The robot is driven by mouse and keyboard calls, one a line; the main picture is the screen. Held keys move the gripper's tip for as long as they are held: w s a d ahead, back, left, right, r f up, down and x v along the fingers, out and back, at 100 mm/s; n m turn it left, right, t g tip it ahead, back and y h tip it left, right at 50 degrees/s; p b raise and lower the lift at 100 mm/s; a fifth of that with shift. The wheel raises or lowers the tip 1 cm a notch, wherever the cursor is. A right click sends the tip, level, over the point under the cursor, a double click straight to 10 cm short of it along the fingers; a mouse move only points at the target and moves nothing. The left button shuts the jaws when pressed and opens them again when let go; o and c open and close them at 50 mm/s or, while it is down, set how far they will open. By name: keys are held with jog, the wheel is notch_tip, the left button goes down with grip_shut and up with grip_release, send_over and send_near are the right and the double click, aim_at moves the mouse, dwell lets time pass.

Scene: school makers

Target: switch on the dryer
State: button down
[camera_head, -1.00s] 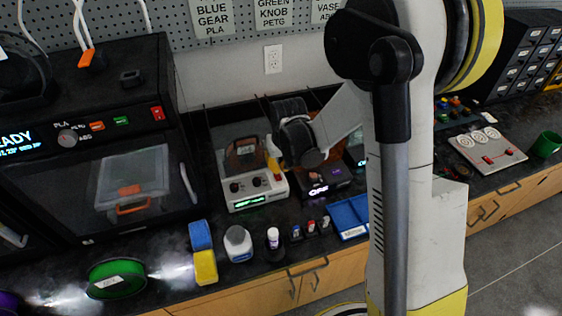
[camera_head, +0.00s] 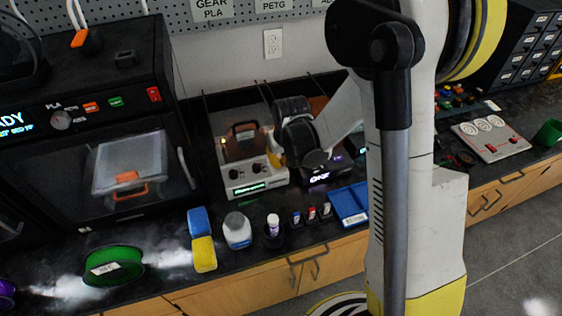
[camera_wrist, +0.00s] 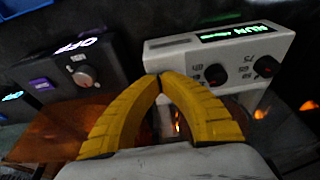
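The dryer is a white unit with a clear hood, two dark knobs and a lit green display (camera_head: 249,188). In the wrist view its white front (camera_wrist: 215,60) is at the upper right, and the display reads "RUN". My gripper (camera_wrist: 160,75) has two yellow fingers with their tips together and nothing held. The tips overlap the dryer's left front edge in the wrist view; I cannot tell whether they touch it. In the head view my gripper (camera_head: 276,160) is at the dryer's right front corner and hides part of its front there.
A dark unit (camera_head: 322,172) reading "OFF" stands close at the dryer's right; its knob (camera_wrist: 84,77) shows in the wrist view. A printer (camera_head: 110,130) is to the left. A glue bottle (camera_head: 237,230), small bottles and a blue tray (camera_head: 348,204) line the bench front.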

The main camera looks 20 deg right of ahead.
jog(key=shift+w, duration=0.15)
jog(key=shift+w+r, duration=0.2)
jog(key=shift+w, duration=0.5)
jog(key=shift+r, duration=0.1)
jog(key=shift+r+p, duration=0.35)
jog(key=v, duration=0.1)
jog(key=p+v, duration=0.2)
jog(key=shift+w+r, duration=0.2)
jog(key=shift+w, duration=0.05)
jog(key=s+p+v, duration=0.2)
jog(key=p+v, duration=0.1)
jog(key=v, duration=0.6)
jog(key=shift+s, duration=0.2)
